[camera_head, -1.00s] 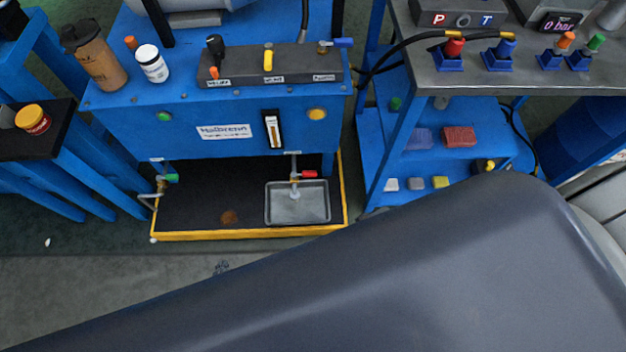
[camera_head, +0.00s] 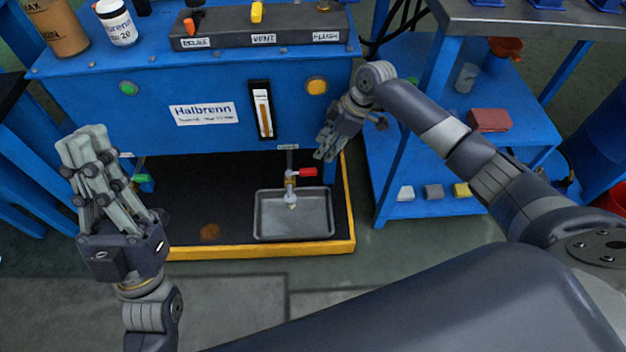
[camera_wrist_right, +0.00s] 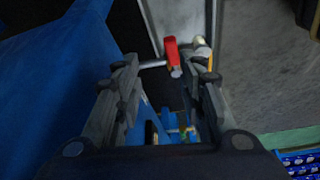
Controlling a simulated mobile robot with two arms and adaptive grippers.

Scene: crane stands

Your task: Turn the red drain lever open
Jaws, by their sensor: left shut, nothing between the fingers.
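The red drain lever (camera_head: 308,172) sits on a small brass valve (camera_head: 290,181) under the blue tank, pointing right. A grey metal drip tray (camera_head: 263,232) lies below the outlet. My right gripper (camera_head: 323,152) is just above and right of the lever in the head view. In the right wrist view my right gripper (camera_wrist_right: 168,75) is open, and the red lever (camera_wrist_right: 171,52) appears ahead between its fingertips; I see no clear contact. My left gripper (camera_head: 82,140) is shut and empty, raised at the left, well away from the lever.
The blue tank front (camera_head: 205,112) overhangs the valve. A black floor pan with a yellow rim (camera_head: 265,250) surrounds the tray. A green-handled valve (camera_head: 143,180) is at the left. A blue cart (camera_head: 425,200) stands right, beside my right arm.

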